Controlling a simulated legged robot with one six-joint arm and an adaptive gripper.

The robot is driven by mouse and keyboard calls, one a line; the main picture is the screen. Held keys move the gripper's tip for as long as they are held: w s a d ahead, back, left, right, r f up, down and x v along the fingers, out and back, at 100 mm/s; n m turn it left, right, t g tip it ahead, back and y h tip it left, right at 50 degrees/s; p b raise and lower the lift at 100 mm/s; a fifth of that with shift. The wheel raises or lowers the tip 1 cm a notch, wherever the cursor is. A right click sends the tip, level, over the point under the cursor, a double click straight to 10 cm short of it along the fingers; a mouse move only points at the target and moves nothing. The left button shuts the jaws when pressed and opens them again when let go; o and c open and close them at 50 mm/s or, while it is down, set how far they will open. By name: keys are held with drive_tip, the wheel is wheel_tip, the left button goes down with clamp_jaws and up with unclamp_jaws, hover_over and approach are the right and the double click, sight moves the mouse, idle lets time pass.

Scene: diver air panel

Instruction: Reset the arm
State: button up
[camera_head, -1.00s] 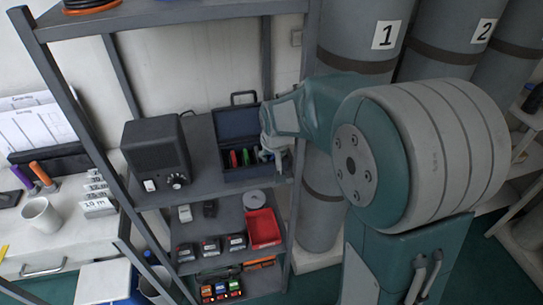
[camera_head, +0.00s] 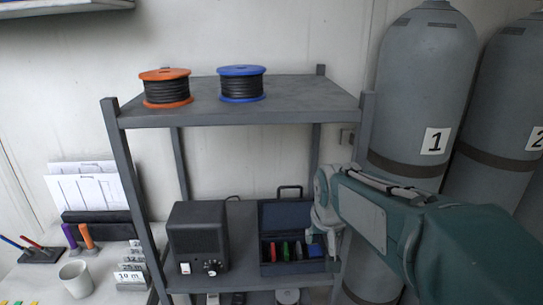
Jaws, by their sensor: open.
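My arm comes in from the right, in front of the gas cylinders. My gripper (camera_head: 331,246) is at its end, pointing down, at the right edge of an open dark blue case (camera_head: 290,269) on the shelf. The gripper is open and I see nothing held in it. Several coloured items, among them a red one (camera_head: 284,250) and a green one (camera_head: 298,250), stand in a row inside the case. The gripper overlaps the case's right end in the picture; I cannot tell whether they touch.
A dark box with knobs (camera_head: 198,232) stands left of the case. Orange (camera_head: 166,87) and blue (camera_head: 242,83) cable reels sit on the rack's top shelf (camera_head: 300,98). Tall grey cylinders (camera_head: 418,90) stand at the right. A white mug (camera_head: 76,279) is on the left desk.

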drive_tip(key=s+t, duration=0.1)
drive_tip(key=s, duration=1.9)
drive_tip(key=shift+d+n, duration=0.35)
drive_tip(key=shift+n, duration=0.05)
drive_tip(key=shift+c, duration=0.3)
